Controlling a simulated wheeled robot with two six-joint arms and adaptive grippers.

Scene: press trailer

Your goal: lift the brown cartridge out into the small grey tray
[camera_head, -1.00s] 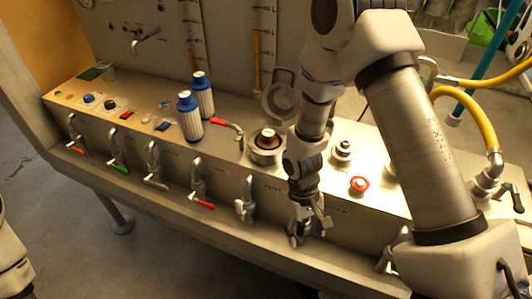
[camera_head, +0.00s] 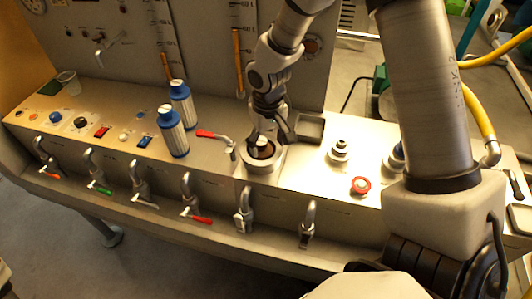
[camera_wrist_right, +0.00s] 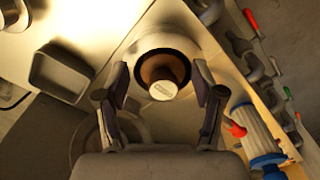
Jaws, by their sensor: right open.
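The brown cartridge (camera_wrist_right: 165,72) with its pale top knob sits in a round metal housing (camera_wrist_right: 150,42) on the console. In the head view the cartridge (camera_head: 262,152) shows only partly beneath my right gripper (camera_head: 262,138). In the right wrist view my right gripper (camera_wrist_right: 162,94) is open, with one finger on each side of the knob and visible gaps to it. The small grey tray (camera_wrist_right: 62,72) is empty and stands beside the housing; it also shows in the head view (camera_head: 310,128), right of the gripper. My left gripper is not in view.
Two blue-capped bottles (camera_head: 174,130) and a red-handled valve (camera_head: 213,135) stand left of the housing. A metal fitting (camera_head: 340,150) and a red ring knob (camera_head: 360,185) are to its right. Several taps line the console's front.

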